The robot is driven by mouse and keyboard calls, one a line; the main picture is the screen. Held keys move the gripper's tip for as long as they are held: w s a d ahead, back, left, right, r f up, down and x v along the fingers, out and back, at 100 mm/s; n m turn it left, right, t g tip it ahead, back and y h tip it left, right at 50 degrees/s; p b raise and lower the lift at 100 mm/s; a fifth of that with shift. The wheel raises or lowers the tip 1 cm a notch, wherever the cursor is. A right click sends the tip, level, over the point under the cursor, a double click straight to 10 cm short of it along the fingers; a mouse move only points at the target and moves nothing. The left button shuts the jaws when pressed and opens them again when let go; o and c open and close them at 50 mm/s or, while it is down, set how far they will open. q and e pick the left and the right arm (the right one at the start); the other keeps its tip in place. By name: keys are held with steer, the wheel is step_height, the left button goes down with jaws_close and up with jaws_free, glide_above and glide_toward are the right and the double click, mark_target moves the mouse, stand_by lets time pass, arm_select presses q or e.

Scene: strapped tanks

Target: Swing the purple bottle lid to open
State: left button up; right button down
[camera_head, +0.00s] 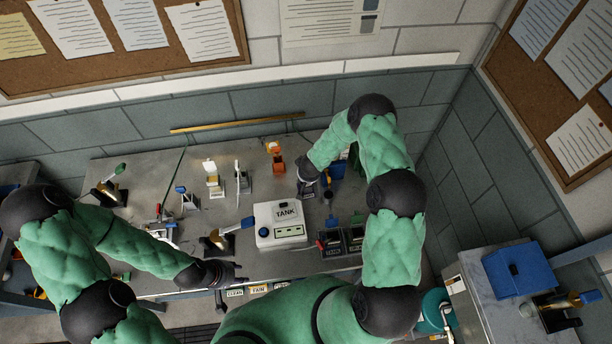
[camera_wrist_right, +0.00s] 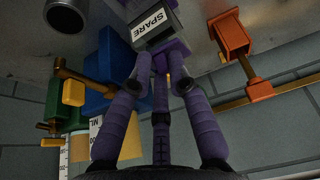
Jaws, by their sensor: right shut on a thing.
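In the right wrist view, the purple fingers of my right gripper (camera_wrist_right: 162,72) close together on a purple part (camera_wrist_right: 179,51). A grey block with a white SPARE label (camera_wrist_right: 145,23) sits directly behind that part. I cannot tell whether the purple part is the bottle's lid or its body, or how far the lid is swung. In the head view my right gripper (camera_head: 307,189) is at the back right of the bench, and the purple item is hidden there. My left gripper (camera_head: 232,273) is low at the bench's front edge, holding nothing I can see; its finger gap is unclear.
A white box labelled TANK (camera_head: 279,226) stands mid-bench (camera_head: 150,255). An orange clamp (camera_head: 274,156) is behind it, and it shows in the wrist view (camera_wrist_right: 232,38) too. Blue (camera_wrist_right: 100,75) and green blocks (camera_wrist_right: 62,112) lie left of the fingers. Several toggle clamps stand at left.

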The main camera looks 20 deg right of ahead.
steer(key=p, duration=0.3)
steer(key=shift+r+g+p, duration=0.2)
steer(key=shift+g+p, duration=0.1)
steer(key=shift+f, duration=0.1)
steer(key=c, duration=1.1)
jaws_free()
steer(key=v, duration=1.2)
steer(key=shift+w, duration=0.1)
